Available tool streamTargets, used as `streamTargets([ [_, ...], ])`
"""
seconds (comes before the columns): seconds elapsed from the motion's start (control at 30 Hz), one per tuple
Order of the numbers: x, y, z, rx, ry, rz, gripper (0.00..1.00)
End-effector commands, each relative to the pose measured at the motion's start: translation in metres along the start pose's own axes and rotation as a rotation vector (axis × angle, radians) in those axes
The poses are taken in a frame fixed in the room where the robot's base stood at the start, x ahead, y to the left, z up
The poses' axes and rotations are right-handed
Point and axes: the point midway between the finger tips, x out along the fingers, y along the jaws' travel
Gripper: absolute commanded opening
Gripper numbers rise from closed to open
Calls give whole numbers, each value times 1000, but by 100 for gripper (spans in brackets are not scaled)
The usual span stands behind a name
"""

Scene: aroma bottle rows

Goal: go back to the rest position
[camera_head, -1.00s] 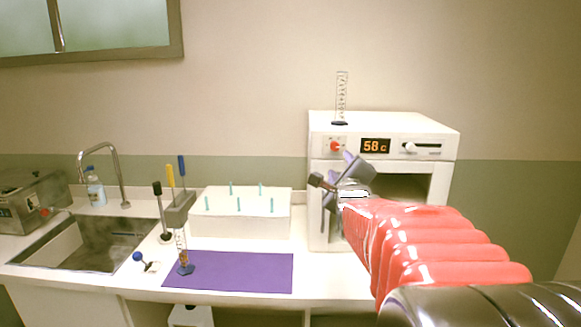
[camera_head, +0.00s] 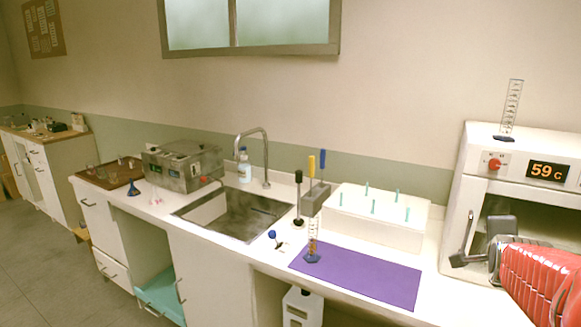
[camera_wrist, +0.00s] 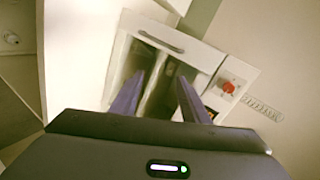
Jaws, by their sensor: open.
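My gripper (camera_head: 478,240) is at the right of the head view, in front of the white oven (camera_head: 474,195), whose display reads 59 c. In the wrist view my gripper (camera_wrist: 160,92) shows two purple fingers spread apart with nothing between them. Beyond them lies the front of the oven (camera_wrist: 200,55) with its handle and red knob, tilted in the picture. Whether the fingers touch the oven cannot be told.
A graduated cylinder (camera_head: 512,108) stands on the oven. Left of it are a white rack with teal pegs (camera_head: 375,235), a purple mat (camera_head: 365,280), a cylinder with brown contents (camera_head: 313,242), a tool holder (camera_head: 316,200) and a sink (camera_head: 235,212). Floor is clear at left.

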Motion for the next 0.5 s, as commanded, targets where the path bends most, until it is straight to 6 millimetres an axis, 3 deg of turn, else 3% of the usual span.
streamTargets([
  [0.27, -34, 55, 42, -414, -126, 184, 42],
  [0.5, -81, 100, 86, -788, -311, 286, 42],
])
